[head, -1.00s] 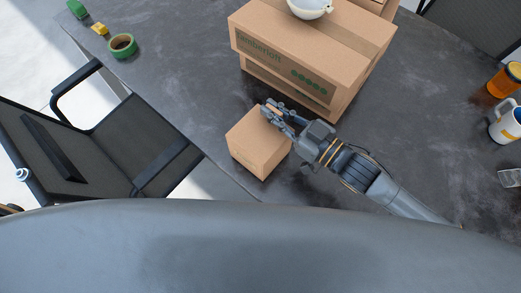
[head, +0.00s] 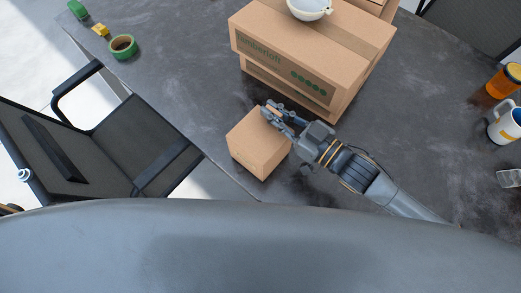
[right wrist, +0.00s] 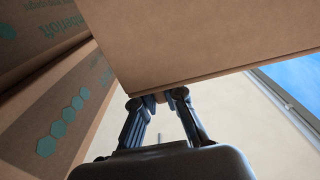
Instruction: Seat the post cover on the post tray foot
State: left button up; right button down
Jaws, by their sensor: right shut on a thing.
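A small plain cardboard box (head: 258,148), which looks like the post cover, is at the table's front edge. Its top and two sides show in the head view. My right gripper (head: 268,112) is at its upper right edge, shut on it. In the right wrist view the box (right wrist: 200,40) fills the upper middle, and the fingertips (right wrist: 157,98) meet at its lower edge. The post tray foot cannot be made out apart from the box. I cannot tell whether the box rests on something or is held up. My left gripper is not in view.
Large printed cartons (head: 305,55) stand right behind the small box, with a white bowl (head: 310,8) on top. Green tape (head: 122,46) lies at the far left. A chair (head: 130,140) is at left.

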jog(key=shift+f, duration=0.5)
dwell(0.7)
dwell(0.6)
jog(key=c, duration=1.6)
grip_release()
jog(key=shift+s+d+r, duration=0.1)
jog(key=shift+s+d, duration=0.05)
jog(key=shift+d, duration=0.05)
jog(key=shift+p+v, duration=0.75)
jog(key=shift+v, duration=0.8)
jog(key=o, duration=0.6)
